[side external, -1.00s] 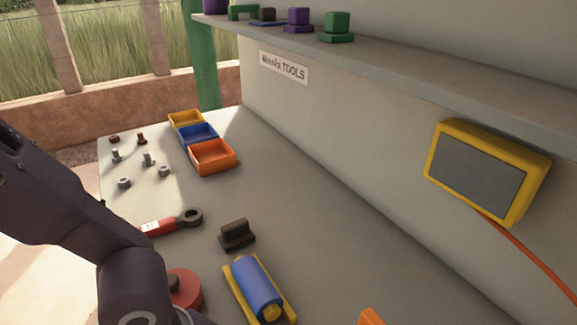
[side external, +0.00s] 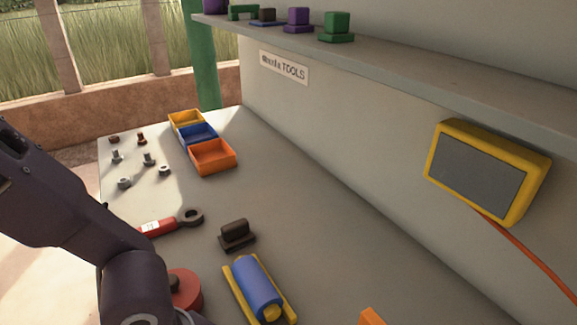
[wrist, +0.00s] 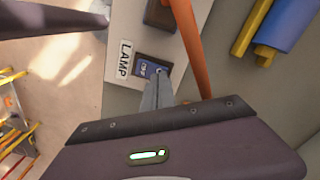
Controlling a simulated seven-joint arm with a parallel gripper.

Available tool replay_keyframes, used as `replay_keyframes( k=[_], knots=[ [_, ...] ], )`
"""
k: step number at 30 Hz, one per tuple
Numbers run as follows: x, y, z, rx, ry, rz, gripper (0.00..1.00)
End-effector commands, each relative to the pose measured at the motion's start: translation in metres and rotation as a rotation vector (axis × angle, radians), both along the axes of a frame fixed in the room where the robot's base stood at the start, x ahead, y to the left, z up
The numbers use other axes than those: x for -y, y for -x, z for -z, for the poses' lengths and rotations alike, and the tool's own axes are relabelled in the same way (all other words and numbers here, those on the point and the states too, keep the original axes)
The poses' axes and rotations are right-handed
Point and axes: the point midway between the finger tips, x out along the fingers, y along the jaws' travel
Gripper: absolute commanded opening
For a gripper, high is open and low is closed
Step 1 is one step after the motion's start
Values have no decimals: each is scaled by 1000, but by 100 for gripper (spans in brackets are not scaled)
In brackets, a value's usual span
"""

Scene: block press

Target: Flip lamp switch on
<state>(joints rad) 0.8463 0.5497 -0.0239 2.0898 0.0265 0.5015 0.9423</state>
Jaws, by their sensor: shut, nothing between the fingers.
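In the wrist view the lamp switch (wrist: 145,70) is a small dark plate with blue and pale marks, next to a white label (wrist: 125,58) reading LAMP. My gripper (wrist: 160,74) is shut and empty. Its fingertips are at the right edge of the switch plate and overlap part of it; I cannot tell whether they touch it. Which way the switch is set is not clear. A yellow-framed panel with a grey, unlit face (side external: 475,172), possibly the lamp, is on the wall in the side view. The switch and my fingertips are out of the side view.
An orange bar (wrist: 188,45) runs close beside my fingers. A blue cylinder in a yellow cradle (side external: 254,285), a dark block (side external: 236,234) and a red-handled tool (side external: 160,227) lie on the bench. Bins (side external: 213,156) stand farther back. A shelf (side external: 400,57) overhangs the bench.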

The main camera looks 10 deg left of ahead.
Motion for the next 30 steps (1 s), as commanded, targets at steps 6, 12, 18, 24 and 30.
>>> replay_keyframes(
  k=[6, 12, 18, 24, 30],
  knots=[
    [0, 0, 4, -1, -1, 0, 0],
    [0, 0, 7, -2, -1, 0, 0],
    [0, 0, 10, -1, -1, 0, 0],
    [0, 0, 13, -1, -1, 0, 0],
    [0, 0, 15, -1, -1, 0, 0]
  ],
)
